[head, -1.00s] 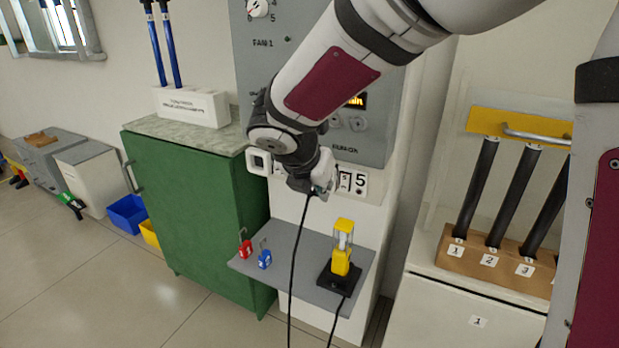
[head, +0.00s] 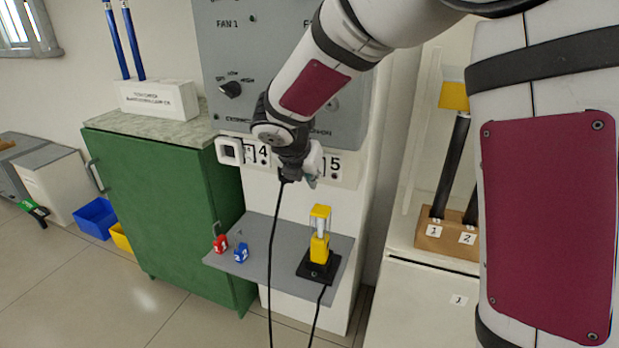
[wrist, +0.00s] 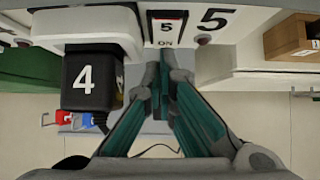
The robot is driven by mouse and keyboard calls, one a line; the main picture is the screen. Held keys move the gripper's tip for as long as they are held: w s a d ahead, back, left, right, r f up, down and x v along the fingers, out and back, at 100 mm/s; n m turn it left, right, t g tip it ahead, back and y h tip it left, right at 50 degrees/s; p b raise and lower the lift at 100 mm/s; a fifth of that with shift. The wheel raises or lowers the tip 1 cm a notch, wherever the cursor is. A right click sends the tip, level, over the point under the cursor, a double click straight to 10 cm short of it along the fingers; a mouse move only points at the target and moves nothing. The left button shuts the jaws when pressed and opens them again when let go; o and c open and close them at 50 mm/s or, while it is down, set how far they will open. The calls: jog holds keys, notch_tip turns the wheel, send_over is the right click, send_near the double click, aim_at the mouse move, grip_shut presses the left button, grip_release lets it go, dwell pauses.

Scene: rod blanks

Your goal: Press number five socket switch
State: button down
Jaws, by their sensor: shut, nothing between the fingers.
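The number five socket switch (wrist: 167,28) is a small rocker marked 5 and ON, straight ahead of my fingertips in the wrist view. A large "5" label (wrist: 215,18) is just right of it; this label also shows in the head view (head: 336,165). My gripper (wrist: 165,72) is shut and empty, its tips just below the switch in the picture; I cannot tell if they touch it. In the head view my gripper (head: 310,176) hides the switch, in front of the socket strip.
A black plug marked 4 (wrist: 88,80) sits close left of my fingers, under a white housing (wrist: 90,28). A grey shelf (head: 262,262) below holds red (head: 220,243) and blue (head: 241,253) padlocks and a yellow lamp-like device (head: 319,245). Cables hang below.

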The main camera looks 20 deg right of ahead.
jog(key=shift+w+d+f, duration=0.2)
jog(key=shift+w, duration=0.1)
jog(key=shift+r+p, duration=0.2)
jog(key=shift+p, duration=0.2)
jog(key=shift+r+p, duration=0.7)
